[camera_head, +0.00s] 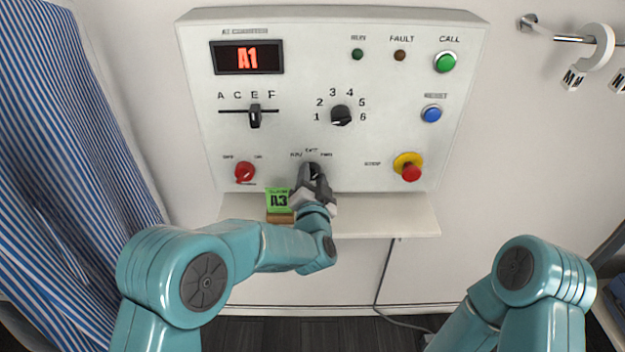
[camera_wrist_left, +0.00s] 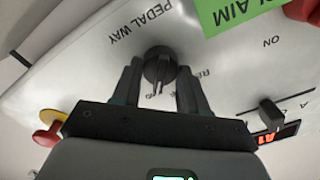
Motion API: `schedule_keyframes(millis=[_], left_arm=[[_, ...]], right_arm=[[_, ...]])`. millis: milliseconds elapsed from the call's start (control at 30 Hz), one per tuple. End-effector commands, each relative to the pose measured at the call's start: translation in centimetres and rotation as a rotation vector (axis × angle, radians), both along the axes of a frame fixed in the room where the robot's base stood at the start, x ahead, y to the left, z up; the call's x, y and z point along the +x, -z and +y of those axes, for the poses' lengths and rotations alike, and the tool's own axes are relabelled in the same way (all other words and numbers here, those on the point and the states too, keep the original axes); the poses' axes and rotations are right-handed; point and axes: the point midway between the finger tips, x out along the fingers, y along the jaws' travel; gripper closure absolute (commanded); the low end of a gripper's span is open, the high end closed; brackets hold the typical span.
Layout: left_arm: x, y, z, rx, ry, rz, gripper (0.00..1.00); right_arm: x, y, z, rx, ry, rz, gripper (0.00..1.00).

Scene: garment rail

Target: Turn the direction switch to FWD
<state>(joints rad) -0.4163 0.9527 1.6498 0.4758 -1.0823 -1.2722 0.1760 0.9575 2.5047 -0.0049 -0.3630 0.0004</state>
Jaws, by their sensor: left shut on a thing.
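The direction switch (camera_head: 314,169) is a black rotary knob low on the grey control panel (camera_head: 285,130), under small labels that read REV, OFF and FWD. In the left wrist view the knob (camera_wrist_left: 160,66) sits between the two dark fingers of my left gripper (camera_wrist_left: 158,88). My left gripper (camera_head: 313,178) is shut on the knob and covers part of it in the head view. A pale pointer mark on the knob faces roughly toward OFF; its exact angle is hard to tell. My right gripper is out of view.
A red knob (camera_head: 245,172) is left of the switch, a red stop button (camera_head: 410,171) right. A slider (camera_head: 255,117) and numbered dial (camera_head: 341,115) are above. A green A3 card (camera_head: 278,200) stands on the ledge (camera_head: 400,211). A striped curtain (camera_head: 60,130) hangs left.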

Motion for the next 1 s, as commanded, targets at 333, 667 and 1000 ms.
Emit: schedule_keyframes(millis=[333,667,1000], left_arm=[[-0.05,0.04,-0.12,0.031,0.002,0.000,0.87],[-0.05,0.05,-0.10,0.030,0.002,0.000,0.33],[-0.56,0.11,-0.08,0.029,0.002,0.001,0.33]], right_arm=[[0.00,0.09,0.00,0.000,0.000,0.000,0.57],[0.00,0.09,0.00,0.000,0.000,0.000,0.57],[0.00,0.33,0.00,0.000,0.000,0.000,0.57]])
